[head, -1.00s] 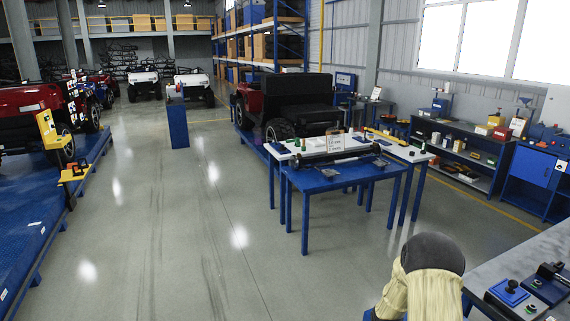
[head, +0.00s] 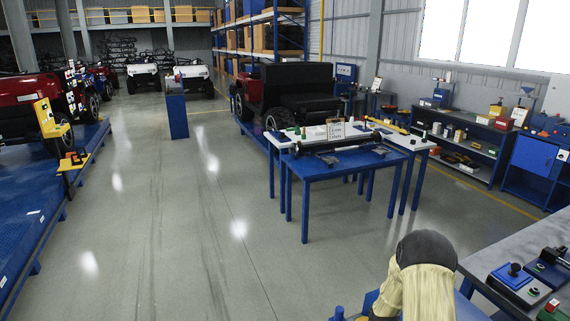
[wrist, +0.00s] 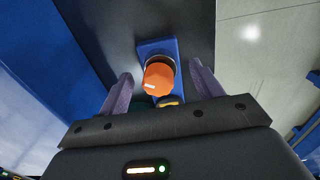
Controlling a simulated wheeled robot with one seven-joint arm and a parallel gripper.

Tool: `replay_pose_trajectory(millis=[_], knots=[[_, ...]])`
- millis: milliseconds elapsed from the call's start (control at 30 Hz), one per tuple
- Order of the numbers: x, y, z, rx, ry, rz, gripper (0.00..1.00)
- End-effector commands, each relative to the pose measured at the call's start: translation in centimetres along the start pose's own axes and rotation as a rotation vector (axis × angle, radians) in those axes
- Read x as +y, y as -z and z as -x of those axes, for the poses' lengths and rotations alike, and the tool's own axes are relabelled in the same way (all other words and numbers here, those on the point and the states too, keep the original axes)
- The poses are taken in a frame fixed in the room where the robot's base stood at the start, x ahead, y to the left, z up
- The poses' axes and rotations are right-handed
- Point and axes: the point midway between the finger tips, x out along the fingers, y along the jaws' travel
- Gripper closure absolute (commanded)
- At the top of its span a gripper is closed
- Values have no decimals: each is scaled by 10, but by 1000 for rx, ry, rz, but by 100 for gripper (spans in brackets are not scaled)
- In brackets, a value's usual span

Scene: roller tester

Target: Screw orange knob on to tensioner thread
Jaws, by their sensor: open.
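In the wrist view an orange knob (wrist: 158,78) with a small white label sits at the blue block (wrist: 157,48). My gripper (wrist: 161,68) is open, with one finger to the left and one to the right of the knob. A gap shows between each finger and the knob. The palm's dark bar crosses the view below it. I cannot tell whether the knob is attached to the block or only resting there. The knob and the gripper do not show clearly in the head view. I cannot make out the tensioner thread in either view.
A blue table (head: 345,178) bearing a long roller (head: 330,145) stands mid-room, before a white-topped table (head: 425,144). A grey bench (head: 480,262) with small blue devices is at lower right. Vehicles stand behind. The floor at centre left is clear.

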Motion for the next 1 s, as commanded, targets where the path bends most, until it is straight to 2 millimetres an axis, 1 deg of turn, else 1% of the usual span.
replay_pose_trajectory(millis=[33, 67, 100, 267, 300, 367, 400, 567, 667, 767, 1000], knots=[[0, 0, 0, 0, 0, 0, 34], [0, 0, 0, 0, 0, 0, 38], [0, 0, 0, 0, 0, 0, 46], [0, 0, 0, 0, 0, 0, 78], [0, 0, 0, 0, 0, 0, 86], [0, 0, 0, 0, 0, 0, 97], [0, 0, 0, 0, 0, 0, 100], [0, 0, 0, 0, 0, -3, 100], [0, 0, -1, 0, -1, -59, 100], [0, 0, -2, 1, -2, -206, 100], [2, 0, -1, 3, -3, -630, 100]])
